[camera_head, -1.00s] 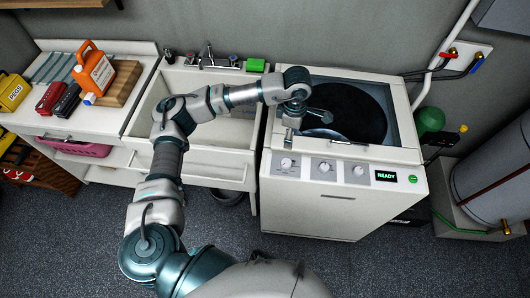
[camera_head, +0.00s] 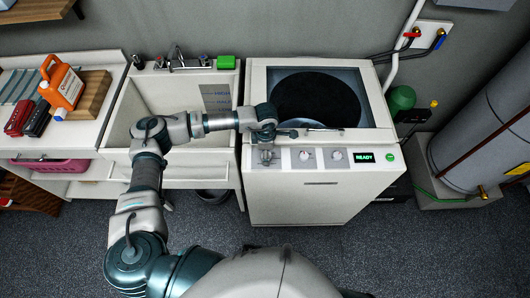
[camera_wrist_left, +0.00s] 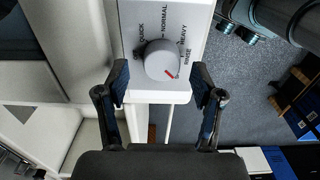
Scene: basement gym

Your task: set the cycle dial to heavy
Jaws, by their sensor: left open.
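The washer (camera_head: 307,200) has a front panel with several round controls and a lit READY display (camera_head: 364,157). My left gripper (camera_head: 266,157) is at the leftmost knob and mostly hides it in the head view. In the left wrist view the cycle dial (camera_wrist_left: 160,56) is a light grey knob, with OFF, QUICK, NORMAL, HEAVY and RINSE printed around it. Its red mark points to the lower right, away from the HEAVY label (camera_wrist_left: 184,44). The open left gripper (camera_wrist_left: 160,70) has one finger on each side of the dial, with gaps visible. My right gripper is not in view.
Two more knobs (camera_head: 304,155) (camera_head: 337,155) sit to the right on the panel. A sink (camera_head: 196,120) stands left of the washer. An orange jug (camera_head: 62,87) is on the counter. Floor (camera_head: 400,260) in front is clear.

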